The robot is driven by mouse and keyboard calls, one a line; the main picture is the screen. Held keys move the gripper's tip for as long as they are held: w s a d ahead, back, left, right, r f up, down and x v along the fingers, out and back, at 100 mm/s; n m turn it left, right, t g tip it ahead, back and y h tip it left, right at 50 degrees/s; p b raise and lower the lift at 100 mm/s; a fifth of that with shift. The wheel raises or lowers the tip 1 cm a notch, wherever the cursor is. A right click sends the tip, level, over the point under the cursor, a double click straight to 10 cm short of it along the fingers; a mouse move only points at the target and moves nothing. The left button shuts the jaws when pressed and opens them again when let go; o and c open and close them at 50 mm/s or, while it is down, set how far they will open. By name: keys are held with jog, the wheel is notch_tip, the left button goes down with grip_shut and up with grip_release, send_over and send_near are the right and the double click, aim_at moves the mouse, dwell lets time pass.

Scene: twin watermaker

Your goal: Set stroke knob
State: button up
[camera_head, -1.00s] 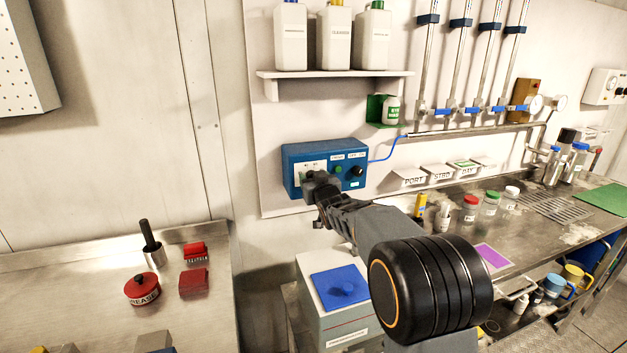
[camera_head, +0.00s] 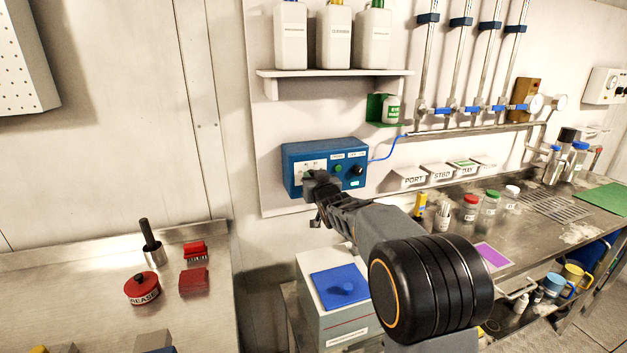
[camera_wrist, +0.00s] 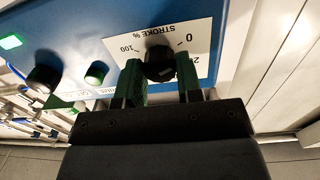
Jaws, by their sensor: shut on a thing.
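The stroke knob (camera_wrist: 160,63) is a black round knob on a white scale plate marked "STROKE %", with 100 and 0 legible in the wrist view. The plate is on the blue control box (camera_head: 326,154) on the wall. My gripper (camera_wrist: 161,82) is at the knob, with a green-padded finger on either side, shut on it. The pointer mark on the knob is too dark to read. In the head view my gripper (camera_head: 318,185) covers the knob and the lower part of the plate.
A green button (camera_wrist: 97,72) and another black knob (camera_wrist: 44,78) are beside the plate on the same box. A shelf (camera_head: 335,74) with bottles is above.

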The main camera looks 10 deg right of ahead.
jog(key=shift+m+p, duration=0.65)
jog(key=shift+m, duration=3.65)
jog(key=o, duration=0.9)
jog(key=shift+o, duration=0.2)
jog(key=s+d+b, duration=0.1)
jog(key=s+b, duration=0.1)
jog(key=s, duration=1.1)
jog(key=shift+s+r, duration=0.15)
jog(key=shift+s, duration=0.25)
